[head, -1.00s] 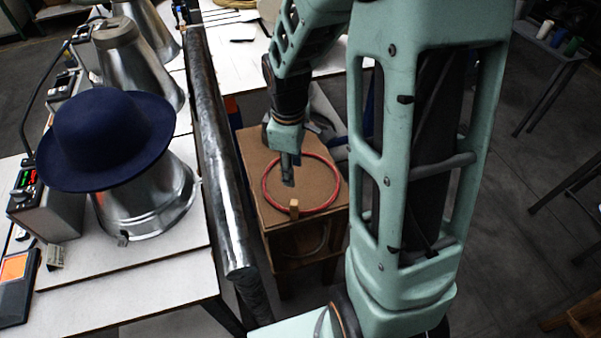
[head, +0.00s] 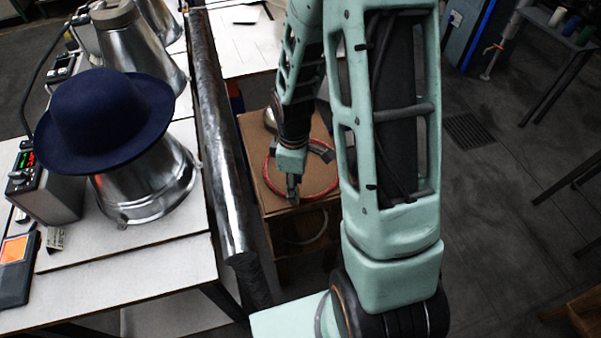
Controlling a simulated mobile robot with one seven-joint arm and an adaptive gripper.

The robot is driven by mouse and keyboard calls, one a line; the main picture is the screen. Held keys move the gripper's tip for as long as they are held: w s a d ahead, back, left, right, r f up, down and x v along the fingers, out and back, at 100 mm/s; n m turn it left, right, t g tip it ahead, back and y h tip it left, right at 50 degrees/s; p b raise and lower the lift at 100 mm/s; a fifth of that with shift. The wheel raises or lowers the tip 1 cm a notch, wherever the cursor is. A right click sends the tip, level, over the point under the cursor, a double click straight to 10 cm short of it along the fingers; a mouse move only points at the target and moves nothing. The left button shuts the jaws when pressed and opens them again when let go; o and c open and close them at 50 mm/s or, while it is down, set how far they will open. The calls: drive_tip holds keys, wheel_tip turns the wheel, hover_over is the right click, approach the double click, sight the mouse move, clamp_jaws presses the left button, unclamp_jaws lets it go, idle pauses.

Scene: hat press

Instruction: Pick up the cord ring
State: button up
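The cord ring (head: 314,196) is a thin red loop lying on the brown top of a small wooden stand (head: 250,128). My arm hides part of it. My gripper (head: 293,194) points down at the ring's near side, left of its middle. The fingertips look close to the cord, but I cannot tell whether they touch it or stand around it. The fingers are small and dark here, so their opening cannot be made out. The small wooden peg at the ring's near side is now hidden behind the gripper.
A dark metal rail (head: 222,150) runs close along the stand's left side. Beyond it, a navy hat (head: 105,115) sits on a metal cone on the white table (head: 120,285). A pale loop (head: 305,232) shows on the stand's lower level. The floor at right is mostly clear.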

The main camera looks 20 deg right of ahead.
drive_tip(key=shift+f, duration=0.95)
clamp_jaws()
